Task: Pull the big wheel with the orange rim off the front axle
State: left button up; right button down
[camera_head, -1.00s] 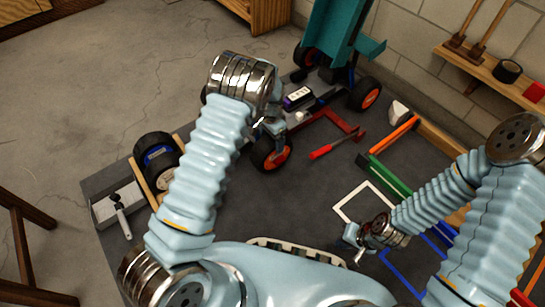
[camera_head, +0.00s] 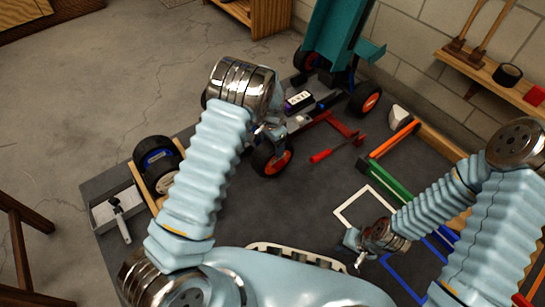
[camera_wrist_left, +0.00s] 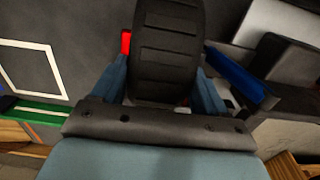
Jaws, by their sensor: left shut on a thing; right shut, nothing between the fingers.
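The big wheel with the orange rim (camera_head: 280,164) stands at the near end of the racecar (camera_head: 330,104), low over the dark mat. My left gripper (camera_head: 268,138) is shut on this wheel, coming from above. In the left wrist view its black treaded tyre (camera_wrist_left: 168,50) sits between the two blue fingers. The arm and gripper hide the axle end, so I cannot tell whether the wheel is still on the axle. My right gripper (camera_head: 352,245) is shut and empty, low near the white square outline.
A red screwdriver (camera_head: 328,153) lies right of the wheel. A green bar (camera_head: 388,180) and an orange bar (camera_head: 394,139) lie further right. Spare wheels (camera_head: 157,160) stand in a wooden rack at left, beside a grey tray (camera_head: 118,214). Bare mat lies in front of the wheel.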

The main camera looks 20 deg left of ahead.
pick_arm(q)
jog(key=s+d+p, duration=0.1)
jog(key=s+d, duration=0.4)
jog(key=d, duration=0.1)
jog(key=shift+s+d, duration=0.15)
jog(key=shift+d, duration=0.25)
dwell(1.0)
jog(key=shift+r+p, duration=0.1)
jog(key=shift+p, duration=0.25)
jog(key=shift+s+d+r+p, duration=0.35)
jog(key=shift+r+p, duration=0.25)
jog(key=shift+r, duration=0.2)
jog(key=shift+s+d+r+p, duration=0.3)
jog(key=shift+d+r+p, duration=0.1)
jog(key=shift+r+p, duration=0.35)
jog(key=shift+s+d+r+p, duration=0.3)
jog(key=shift+d+r+p, duration=0.15)
jog(key=shift+r, duration=0.4)
